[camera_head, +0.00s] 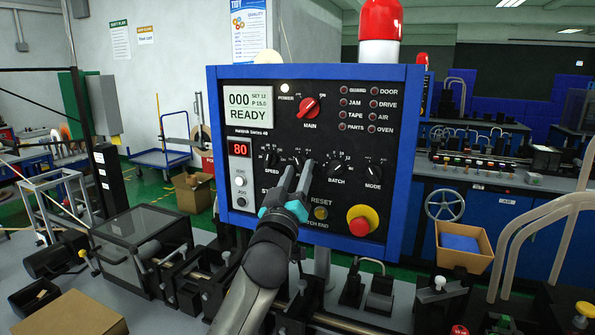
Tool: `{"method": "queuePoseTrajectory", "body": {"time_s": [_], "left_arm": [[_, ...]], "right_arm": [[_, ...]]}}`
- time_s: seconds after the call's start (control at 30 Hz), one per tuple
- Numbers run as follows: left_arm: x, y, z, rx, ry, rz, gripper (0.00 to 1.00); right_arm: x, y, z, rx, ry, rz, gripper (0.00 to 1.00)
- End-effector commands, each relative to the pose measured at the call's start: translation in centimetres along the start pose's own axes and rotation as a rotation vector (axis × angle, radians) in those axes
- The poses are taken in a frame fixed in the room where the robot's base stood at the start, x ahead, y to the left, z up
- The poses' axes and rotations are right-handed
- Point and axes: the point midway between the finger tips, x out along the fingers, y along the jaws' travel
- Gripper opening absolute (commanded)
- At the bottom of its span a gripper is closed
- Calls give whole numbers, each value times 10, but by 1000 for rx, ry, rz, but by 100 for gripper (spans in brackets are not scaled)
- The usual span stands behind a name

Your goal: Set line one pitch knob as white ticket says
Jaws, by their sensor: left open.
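The blue-framed control panel (215,130) faces me, with a row of black knobs. The speed knob (270,160), batch knob (336,168) and mode knob (373,173) show clearly. Between speed and batch is another dial (297,157), mostly hidden by my left gripper (298,172); its label and pointer are covered. I take it as the pitch knob. The gripper is open, its two fingers pointing up at that dial; I cannot tell whether they touch it. I cannot make out a white ticket. My right gripper is not in view.
The panel also has a red main switch (308,107), a red-on-yellow stop button (362,220), a red 80 readout (240,149) and indicator lamps. Below are a clear-lidded box (143,245) and machine parts. An orange-brown bin (464,248) stands right.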

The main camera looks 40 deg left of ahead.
Motion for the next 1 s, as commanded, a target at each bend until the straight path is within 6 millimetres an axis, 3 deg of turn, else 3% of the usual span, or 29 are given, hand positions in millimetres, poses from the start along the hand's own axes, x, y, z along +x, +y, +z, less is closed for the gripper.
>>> {"method": "queuePoseTrajectory", "body": {"time_s": [0.3,0.7,1.0], "left_arm": [[2,0,0,0,0,0,44],[2,0,0,0,0,0,1],[2,0,0,0,0,0,0]], "right_arm": [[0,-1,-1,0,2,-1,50],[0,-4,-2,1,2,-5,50],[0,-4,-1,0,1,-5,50]]}}
